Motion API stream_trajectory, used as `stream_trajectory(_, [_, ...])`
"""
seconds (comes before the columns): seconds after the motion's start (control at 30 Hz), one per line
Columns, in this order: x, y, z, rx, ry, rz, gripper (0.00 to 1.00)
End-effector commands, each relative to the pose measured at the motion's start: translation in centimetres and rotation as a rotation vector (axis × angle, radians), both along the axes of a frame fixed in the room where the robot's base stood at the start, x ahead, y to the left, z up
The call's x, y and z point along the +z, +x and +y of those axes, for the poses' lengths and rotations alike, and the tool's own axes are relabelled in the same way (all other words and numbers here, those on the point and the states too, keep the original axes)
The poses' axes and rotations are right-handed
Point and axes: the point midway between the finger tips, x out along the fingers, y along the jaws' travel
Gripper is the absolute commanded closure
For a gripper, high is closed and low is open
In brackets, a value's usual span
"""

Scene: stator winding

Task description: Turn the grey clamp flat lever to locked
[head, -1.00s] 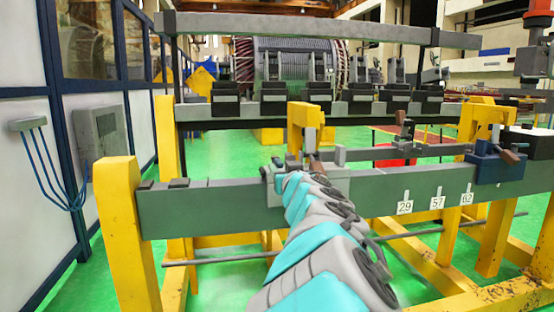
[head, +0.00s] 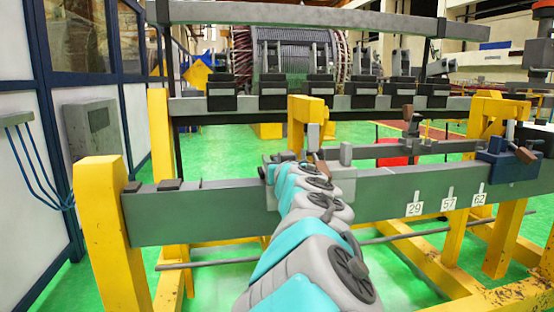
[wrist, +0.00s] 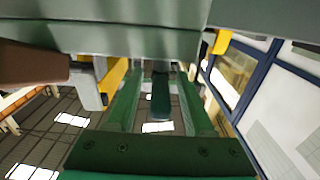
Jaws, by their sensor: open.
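The grey clamp (head: 341,180) sits on the long grey-green beam, just right of my arm's far end in the head view. Its lever has a brown handle (head: 320,164), partly hidden behind my arm. A brown piece (wrist: 35,65), probably this handle, shows large at the left of the wrist view, with a grey block (wrist: 88,88) beside it. My gripper (wrist: 160,88) is open, its green fingers apart. They are below the grey surface in the wrist picture, right of the brown piece. My gripper is hidden in the head view. I cannot tell the lever's exact angle.
A blue clamp (head: 507,160) with a brown lever stands on the beam (head: 385,194) at the right, past labels 29, 57 and 62. A yellow post (head: 112,220) stands at the left end. A yellow bracket (head: 306,115) rises behind the grey clamp.

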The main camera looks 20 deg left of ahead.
Motion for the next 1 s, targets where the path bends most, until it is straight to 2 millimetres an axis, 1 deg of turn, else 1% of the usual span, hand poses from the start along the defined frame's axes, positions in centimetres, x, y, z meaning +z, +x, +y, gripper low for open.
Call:
stream_trajectory(0.03, [0.00,0.00,0.00,0.000,0.000,0.000,0.47])
stream_trajectory(0.07, [0.00,0.00,0.00,0.000,0.000,0.000,0.50])
stream_trajectory(0.5, [-0.01,0.01,-0.01,0.000,-0.001,-0.001,0.99])
stream_trajectory(1.0, [-0.02,0.00,0.00,0.000,-0.001,-0.001,1.00])
